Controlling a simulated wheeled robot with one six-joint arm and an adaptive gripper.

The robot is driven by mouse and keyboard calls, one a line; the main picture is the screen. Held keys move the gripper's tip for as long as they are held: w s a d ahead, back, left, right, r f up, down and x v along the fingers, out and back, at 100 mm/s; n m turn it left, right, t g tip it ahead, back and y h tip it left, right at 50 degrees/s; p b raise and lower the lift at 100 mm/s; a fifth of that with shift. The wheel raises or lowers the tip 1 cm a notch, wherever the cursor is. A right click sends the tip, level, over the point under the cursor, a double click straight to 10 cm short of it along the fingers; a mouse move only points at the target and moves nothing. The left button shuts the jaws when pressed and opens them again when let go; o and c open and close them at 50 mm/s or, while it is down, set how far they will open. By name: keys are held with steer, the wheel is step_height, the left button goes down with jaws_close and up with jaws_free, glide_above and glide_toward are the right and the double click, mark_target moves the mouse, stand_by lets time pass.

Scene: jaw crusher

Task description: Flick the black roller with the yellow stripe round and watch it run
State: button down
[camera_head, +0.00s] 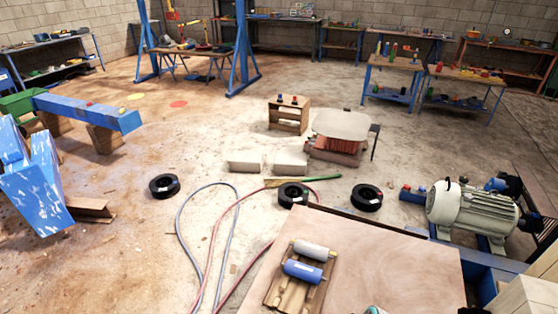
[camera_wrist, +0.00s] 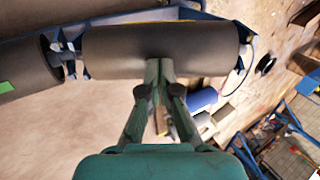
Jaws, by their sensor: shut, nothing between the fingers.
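In the wrist view a dark roller (camera_wrist: 115,52) lies across the top, held in a blue frame (camera_wrist: 165,13). My gripper (camera_wrist: 158,66) is shut and empty. I cannot make out these rollers or my gripper in the head view.
In the head view a wooden bench (camera_head: 400,262) at the front holds a grey roller (camera_head: 311,250) and a blue roller (camera_head: 303,271) on a wooden cradle. A motor (camera_head: 470,207) stands at the right. Hoses (camera_head: 236,228) and black coils (camera_head: 164,186) lie on the floor.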

steer(key=shift+d+r, duration=0.25)
steer(key=shift+r, duration=0.2)
steer(key=w+d, duration=0.2)
steer(key=w, duration=0.3)
steer(key=shift+w, duration=0.3)
steer(key=shift+f, duration=0.2)
steer(key=shift+w+a+f, duration=0.15)
steer(key=shift+a+f, duration=0.05)
steer(key=shift+f, duration=0.35)
